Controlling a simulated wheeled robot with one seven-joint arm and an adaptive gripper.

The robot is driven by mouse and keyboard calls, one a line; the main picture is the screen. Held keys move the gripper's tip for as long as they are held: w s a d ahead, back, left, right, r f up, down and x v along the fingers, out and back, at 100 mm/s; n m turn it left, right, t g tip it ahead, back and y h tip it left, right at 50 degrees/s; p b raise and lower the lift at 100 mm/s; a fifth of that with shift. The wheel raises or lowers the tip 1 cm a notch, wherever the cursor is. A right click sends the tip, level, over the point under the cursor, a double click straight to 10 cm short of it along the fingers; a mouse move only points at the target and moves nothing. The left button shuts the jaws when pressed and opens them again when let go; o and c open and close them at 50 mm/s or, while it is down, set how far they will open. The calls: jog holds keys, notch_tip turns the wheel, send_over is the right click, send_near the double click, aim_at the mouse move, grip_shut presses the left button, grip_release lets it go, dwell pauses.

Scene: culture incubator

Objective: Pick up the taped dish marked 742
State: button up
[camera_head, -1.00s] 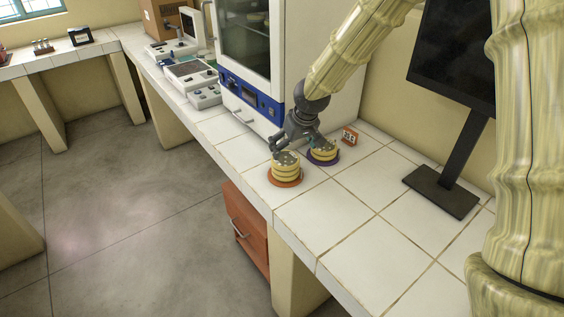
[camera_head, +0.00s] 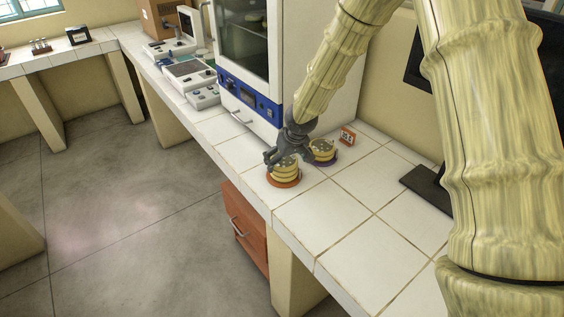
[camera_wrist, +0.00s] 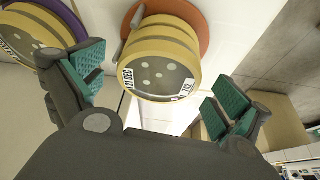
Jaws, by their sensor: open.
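A stack of yellow-taped dishes (camera_head: 285,170) stands on an orange round mat (camera_head: 283,183) near the bench's front edge. In the wrist view the top dish (camera_wrist: 158,72) faces me, with pale spots under its clear lid. A small white tag on its rim seems to read 742; another label sits at its left. My gripper (camera_head: 276,157) is at this stack; in the wrist view my open gripper (camera_wrist: 160,80) has teal pads left and right of the dish, nothing held. A second stack (camera_head: 323,149) stands on a purple mat (camera_head: 330,162) behind.
An orange number sign (camera_head: 347,136) stands behind the purple mat. The incubator (camera_head: 246,95) with a glass door rises behind left. A dark monitor base (camera_head: 428,187) stands at the right. The white tiles (camera_head: 345,225) in front are clear. Orange drawers (camera_head: 246,225) are under the bench.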

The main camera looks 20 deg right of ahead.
jog(key=c, duration=1)
jog(key=shift+c, duration=0.4)
jog(key=shift+r, duration=0.1)
